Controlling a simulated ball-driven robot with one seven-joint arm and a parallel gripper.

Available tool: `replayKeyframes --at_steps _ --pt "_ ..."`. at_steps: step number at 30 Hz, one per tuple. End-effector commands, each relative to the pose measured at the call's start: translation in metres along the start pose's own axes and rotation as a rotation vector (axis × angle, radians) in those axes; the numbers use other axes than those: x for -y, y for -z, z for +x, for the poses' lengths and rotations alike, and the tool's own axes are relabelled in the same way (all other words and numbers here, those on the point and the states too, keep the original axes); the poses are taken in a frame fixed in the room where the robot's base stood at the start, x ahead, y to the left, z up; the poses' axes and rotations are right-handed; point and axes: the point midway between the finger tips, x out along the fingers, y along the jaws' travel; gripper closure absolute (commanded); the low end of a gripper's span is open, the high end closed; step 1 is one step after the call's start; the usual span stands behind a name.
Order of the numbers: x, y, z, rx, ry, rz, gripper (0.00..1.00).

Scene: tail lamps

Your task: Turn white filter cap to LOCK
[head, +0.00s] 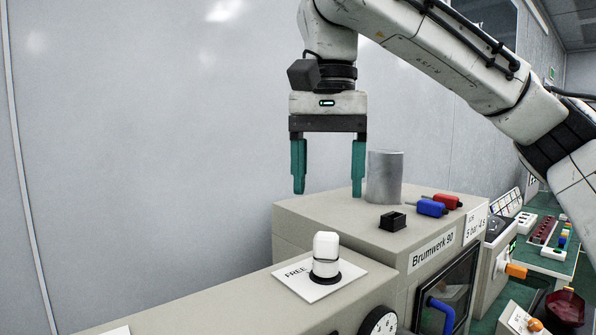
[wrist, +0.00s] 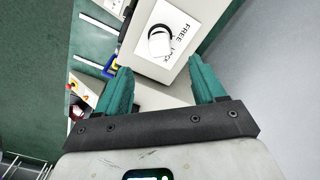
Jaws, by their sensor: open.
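The white filter cap (head: 326,256) stands upright on a black ring at the centre of a white label plate (head: 307,288) marked FREE, on the lower grey housing. In the wrist view the cap (wrist: 160,43) shows ahead of the fingers, with FREE and a partly covered second word on the plate (wrist: 187,22). The cap's white body and a thin dark band show. My gripper (head: 328,190) is open and empty, its two teal fingers pointing down, above the cap and apart from it. In the wrist view the fingers (wrist: 160,88) are spread wide.
A grey cylinder (head: 384,178) stands on the higher Brumwerk 90 housing (head: 310,215), close to my right finger in the picture. A black block (head: 392,221), a blue plug (head: 431,208) and a red plug (head: 448,201) lie there. A blue handle (head: 441,312) projects in front. The wall side is clear.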

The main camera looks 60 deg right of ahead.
Motion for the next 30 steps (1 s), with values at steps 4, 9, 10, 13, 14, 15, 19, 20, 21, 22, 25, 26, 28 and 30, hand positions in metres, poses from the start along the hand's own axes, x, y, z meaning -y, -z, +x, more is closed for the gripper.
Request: replayKeyframes --at_steps 4,9,10,13,14,15,19,20,21,22,25,26,28,30 --pt "-0.002 0.0 0.009 0.002 -0.008 0.007 0.31" --pt "-0.001 -0.001 0.033 0.003 -0.006 0.004 0.31" --pt "-0.002 -0.001 0.038 0.002 -0.006 0.005 0.31" --pt "-0.002 -0.001 0.056 0.002 -0.006 0.005 0.31" --pt "-0.002 -0.001 0.061 0.002 -0.005 0.005 0.31" --pt "-0.002 -0.001 0.068 0.002 -0.006 0.005 0.31" --pt "-0.002 -0.001 0.086 0.002 -0.005 0.004 0.31" --pt "-0.002 -0.001 0.09 0.001 -0.005 0.005 0.31" --pt "-0.002 0.0 0.094 0.001 -0.005 0.005 0.31" --pt "-0.002 0.0 0.097 0.001 -0.005 0.005 0.31" --pt "-0.001 -0.001 0.103 0.001 -0.004 0.005 0.31" --pt "-0.001 -0.001 0.105 0.0 -0.004 0.005 0.31" --pt "-0.001 0.0 0.107 0.0 -0.003 0.005 0.31" --pt "-0.001 0.0 0.107 0.0 -0.003 0.005 0.31"
